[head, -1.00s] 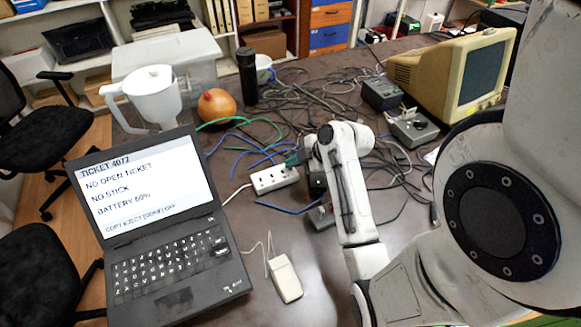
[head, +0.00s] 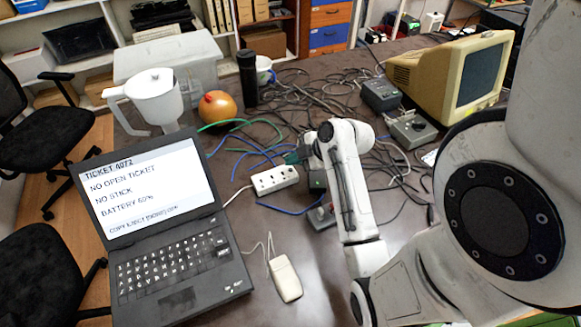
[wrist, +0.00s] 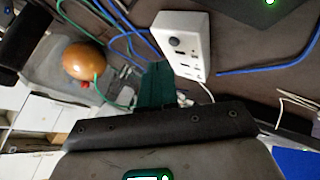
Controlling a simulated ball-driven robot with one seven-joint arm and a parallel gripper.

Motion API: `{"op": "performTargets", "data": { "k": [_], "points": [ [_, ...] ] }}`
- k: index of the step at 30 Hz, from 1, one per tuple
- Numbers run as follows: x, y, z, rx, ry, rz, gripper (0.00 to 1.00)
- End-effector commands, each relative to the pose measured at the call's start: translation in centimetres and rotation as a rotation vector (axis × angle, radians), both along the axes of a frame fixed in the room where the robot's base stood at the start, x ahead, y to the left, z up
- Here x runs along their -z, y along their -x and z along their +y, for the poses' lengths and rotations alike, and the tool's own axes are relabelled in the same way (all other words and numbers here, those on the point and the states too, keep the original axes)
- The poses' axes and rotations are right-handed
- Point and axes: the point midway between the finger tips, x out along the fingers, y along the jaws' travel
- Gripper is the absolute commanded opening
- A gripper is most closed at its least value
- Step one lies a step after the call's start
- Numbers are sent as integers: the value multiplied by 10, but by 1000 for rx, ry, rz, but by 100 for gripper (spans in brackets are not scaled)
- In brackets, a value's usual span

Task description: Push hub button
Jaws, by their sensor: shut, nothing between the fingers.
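The hub (head: 275,180) is a white block with sockets lying on the brown table, right of the laptop. In the wrist view the hub (wrist: 186,58) shows a round grey button (wrist: 176,42) near its upper end. My gripper (head: 291,157) is at the hub's right end in the head view, partly hidden by my arm. In the wrist view the dark green fingers of my gripper (wrist: 156,68) are shut and empty, just left of the hub and below the button. I cannot tell whether they touch the hub.
An open laptop (head: 160,225) and a beige mouse (head: 285,279) are at the front. A white jug (head: 155,98), an orange round object (head: 217,107) and a black cylinder (head: 247,77) stand behind. Tangled cables (head: 325,95) cover the back middle. A beige monitor (head: 450,75) is at right.

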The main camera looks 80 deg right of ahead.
Motion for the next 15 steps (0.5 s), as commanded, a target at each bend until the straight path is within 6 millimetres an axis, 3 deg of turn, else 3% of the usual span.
{"op": "performTargets", "data": {
  "k": [15],
  "points": [
    [-52, 0, 0, -1, 1, 0, 0]
  ]
}}
